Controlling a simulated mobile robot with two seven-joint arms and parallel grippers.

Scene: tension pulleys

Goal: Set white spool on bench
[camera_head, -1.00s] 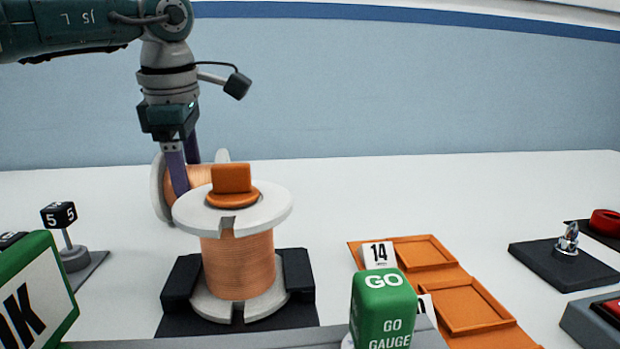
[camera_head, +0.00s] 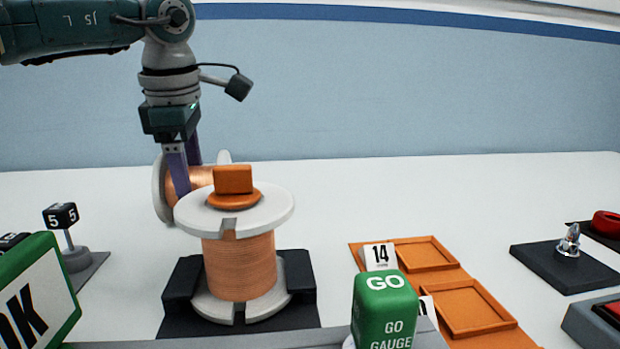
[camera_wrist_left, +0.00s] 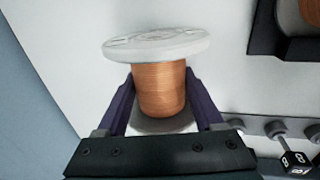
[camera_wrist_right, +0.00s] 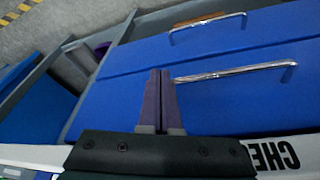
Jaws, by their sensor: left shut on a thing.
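A white-flanged spool wound with copper wire (camera_head: 160,190) lies on its side at the back left, partly hidden behind a second spool. My left gripper (camera_head: 182,188) points down and is shut on it. In the left wrist view its fingers (camera_wrist_left: 160,105) clasp the copper winding (camera_wrist_left: 159,88) from both sides, below the white flange (camera_wrist_left: 157,45). The spool looks at or very near the white bench (camera_head: 400,200); I cannot tell if it touches. My right gripper (camera_wrist_right: 160,85) is in its wrist view only, its fingers together and empty before blue drawers.
The second white spool (camera_head: 240,265) stands upright in a black cradle (camera_head: 300,275) with an orange knob on top. A number 5 marker (camera_head: 62,215), green GO gauge block (camera_head: 384,310), orange trays (camera_head: 425,255) and black stand (camera_head: 565,265) surround it. The back middle is clear.

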